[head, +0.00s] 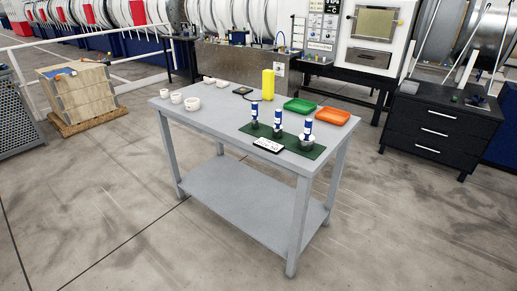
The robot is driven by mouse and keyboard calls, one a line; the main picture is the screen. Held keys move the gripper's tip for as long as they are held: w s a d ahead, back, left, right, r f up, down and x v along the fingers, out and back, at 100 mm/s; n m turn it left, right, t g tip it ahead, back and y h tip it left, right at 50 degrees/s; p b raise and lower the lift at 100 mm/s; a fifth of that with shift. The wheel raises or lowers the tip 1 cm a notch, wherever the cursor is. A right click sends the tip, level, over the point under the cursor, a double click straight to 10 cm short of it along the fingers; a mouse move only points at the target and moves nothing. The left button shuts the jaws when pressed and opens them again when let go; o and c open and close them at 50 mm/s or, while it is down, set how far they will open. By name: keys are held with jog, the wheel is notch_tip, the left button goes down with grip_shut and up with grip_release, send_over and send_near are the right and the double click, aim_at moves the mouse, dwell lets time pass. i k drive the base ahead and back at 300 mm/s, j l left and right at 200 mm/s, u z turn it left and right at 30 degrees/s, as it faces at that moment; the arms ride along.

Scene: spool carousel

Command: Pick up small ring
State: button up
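Three white rings stand in a row at the left end of the grey table (229,117). The leftmost ring (164,93) looks smallest, the middle ring (176,97) is a little bigger, and the right ring (192,103) looks largest. Two low white pieces, one left (209,80) and one right (222,83), lie behind them; their exact shape is too small to tell. My gripper is not in view.
A dark green mat (270,146) holds three blue-and-white posts; the right post (307,127) has a white piece around its base. A yellow block (268,84), green tray (300,105) and orange tray (333,116) stand behind. Floor around the table's front is clear.

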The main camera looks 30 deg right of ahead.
aim_at(164, 94)
jog(key=i+j+z, duration=0.6)
jog(key=i+z, duration=0.15)
jog(key=i, duration=0.15)
jog(key=i+j+z, duration=0.2)
jog(key=j, duration=0.95)
jog(key=i+j+z, duration=0.2)
jog(key=j, duration=1)
jog(key=j+z, duration=0.2)
jog(key=j, duration=1)
jog(key=j+z, duration=0.2)
jog(key=j, duration=1.05)
jog(key=k+j+z, duration=0.2)
jog(key=j, duration=1)
jog(key=i+j, duration=0.25)
jog(key=i, duration=0.15)
jog(key=i+j, duration=0.25)
jog(key=i, duration=0.15)
jog(key=i+j, duration=0.25)
jog(key=i, duration=0.15)
jog(key=i+l, duration=0.1)
jog(key=l, duration=0.25)
